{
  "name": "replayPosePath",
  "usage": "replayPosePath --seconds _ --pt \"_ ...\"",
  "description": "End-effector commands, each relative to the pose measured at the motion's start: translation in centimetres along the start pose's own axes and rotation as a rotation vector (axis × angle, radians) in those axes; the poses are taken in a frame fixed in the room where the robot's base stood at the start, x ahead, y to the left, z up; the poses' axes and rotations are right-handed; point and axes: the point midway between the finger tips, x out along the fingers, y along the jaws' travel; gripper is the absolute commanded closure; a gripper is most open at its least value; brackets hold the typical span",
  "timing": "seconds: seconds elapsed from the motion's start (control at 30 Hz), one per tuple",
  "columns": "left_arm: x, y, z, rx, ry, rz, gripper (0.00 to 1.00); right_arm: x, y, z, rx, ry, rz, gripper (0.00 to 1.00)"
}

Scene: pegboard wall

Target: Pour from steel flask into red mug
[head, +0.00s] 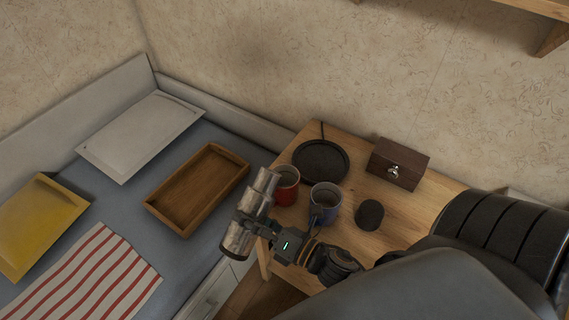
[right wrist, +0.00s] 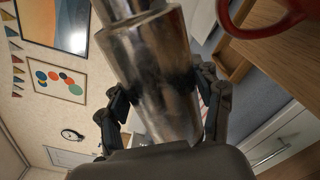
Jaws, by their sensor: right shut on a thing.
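My right gripper (head: 262,228) is shut on the steel flask (head: 241,236), near the left front edge of the wooden table. The flask is tilted in the head view, its narrower end toward the red mug (head: 286,188). In the right wrist view the flask (right wrist: 155,80) fills the middle, between the fingers of the right gripper (right wrist: 165,105). The red mug stands upright on the table, just right of the flask's narrow end; part of it also shows in the right wrist view (right wrist: 262,30). I cannot tell whether anything flows. My left gripper is not in view.
A blue mug (head: 325,200) stands right of the red mug, close to my right gripper. A dark round plate (head: 321,161), a dark rounded object (head: 369,214) and a wooden box (head: 398,164) are on the table (head: 419,207). A wooden tray (head: 197,190) lies left.

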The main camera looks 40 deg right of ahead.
Motion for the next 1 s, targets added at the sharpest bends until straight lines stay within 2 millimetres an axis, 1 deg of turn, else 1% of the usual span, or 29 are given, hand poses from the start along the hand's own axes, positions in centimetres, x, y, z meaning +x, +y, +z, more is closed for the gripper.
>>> replayPosePath --seconds 0.03,0.27,0.53,0.73,1.0 --pt "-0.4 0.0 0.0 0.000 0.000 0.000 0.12 0.1 0.5 0.2 0.016 -0.002 0.006 0.98" --pt "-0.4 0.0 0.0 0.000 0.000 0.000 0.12 0.1 0.5 0.2 0.033 -0.003 0.006 0.98" --pt "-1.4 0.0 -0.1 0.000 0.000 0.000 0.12 0.1 1.2 0.4 0.090 -0.003 0.007 0.98" --pt "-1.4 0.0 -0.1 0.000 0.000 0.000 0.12 0.1 1.2 0.3 0.103 -0.003 0.007 0.98" --pt "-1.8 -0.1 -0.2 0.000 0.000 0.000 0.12 0.1 1.4 0.4 0.129 -0.003 0.007 0.98"
